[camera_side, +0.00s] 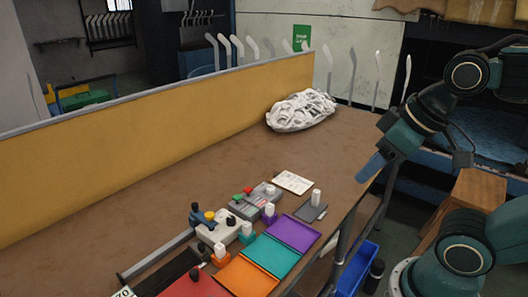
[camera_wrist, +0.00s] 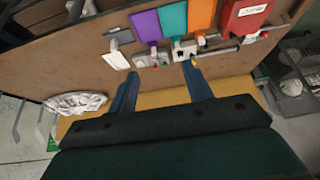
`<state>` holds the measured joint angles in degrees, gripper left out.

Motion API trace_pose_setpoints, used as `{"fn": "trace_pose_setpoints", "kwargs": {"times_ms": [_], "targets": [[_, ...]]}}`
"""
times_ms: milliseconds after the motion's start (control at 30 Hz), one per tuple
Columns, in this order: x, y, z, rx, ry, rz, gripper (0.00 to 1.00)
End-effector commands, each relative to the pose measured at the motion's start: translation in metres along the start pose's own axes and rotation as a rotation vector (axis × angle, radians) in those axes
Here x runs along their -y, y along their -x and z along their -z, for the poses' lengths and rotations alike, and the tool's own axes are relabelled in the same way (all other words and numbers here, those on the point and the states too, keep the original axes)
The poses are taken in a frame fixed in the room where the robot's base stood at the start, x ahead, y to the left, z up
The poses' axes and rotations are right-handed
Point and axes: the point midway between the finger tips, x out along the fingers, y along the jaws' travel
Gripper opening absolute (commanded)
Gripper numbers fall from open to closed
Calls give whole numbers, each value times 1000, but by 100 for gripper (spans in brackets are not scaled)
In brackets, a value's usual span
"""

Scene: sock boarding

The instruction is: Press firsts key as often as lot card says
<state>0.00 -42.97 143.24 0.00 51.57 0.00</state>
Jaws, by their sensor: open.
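My gripper (camera_side: 370,168) is open and empty in the side view, held above the table's right edge. Its two blue fingers stand apart in the wrist view (camera_wrist: 160,72). A white card with small print (camera_side: 294,182), likely the lot card, lies on the table; its writing is too small to read. It also shows in the wrist view (camera_wrist: 118,60). A grey box with a red and a green button (camera_side: 252,203) stands left of the card. A pale box with dark and yellow knobs (camera_side: 221,229) stands beside it. I cannot tell which button is the firsts key.
Purple (camera_side: 292,233), teal (camera_side: 268,256), orange (camera_side: 246,277) and red (camera_side: 195,286) trays line the front edge. A dark plate with a white-topped stamp (camera_side: 311,207) is near the card. A white sock pile (camera_side: 301,109) lies by the yellow wall (camera_side: 140,140). The brown tabletop between is clear.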

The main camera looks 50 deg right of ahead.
Motion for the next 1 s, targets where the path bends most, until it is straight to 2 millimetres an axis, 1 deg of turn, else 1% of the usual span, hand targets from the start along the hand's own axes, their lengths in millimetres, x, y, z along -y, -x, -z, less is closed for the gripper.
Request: {"fn": "trace_pose_setpoints", "kwargs": {"times_ms": [167, 200, 267, 400, 433, 467, 1000], "targets": [[0, 0, 0, 0, 0, 0, 50], [0, 0, 0, 0, 0, 0, 48], [0, 0, 0, 0, 0, 0, 36], [0, 0, 0, 0, 0, 0, 9], [0, 0, 0, 0, 0, 0, 3], [0, 0, 0, 0, 0, 0, 0], [0, 0, 0, 0, 0, 0, 0]]}}
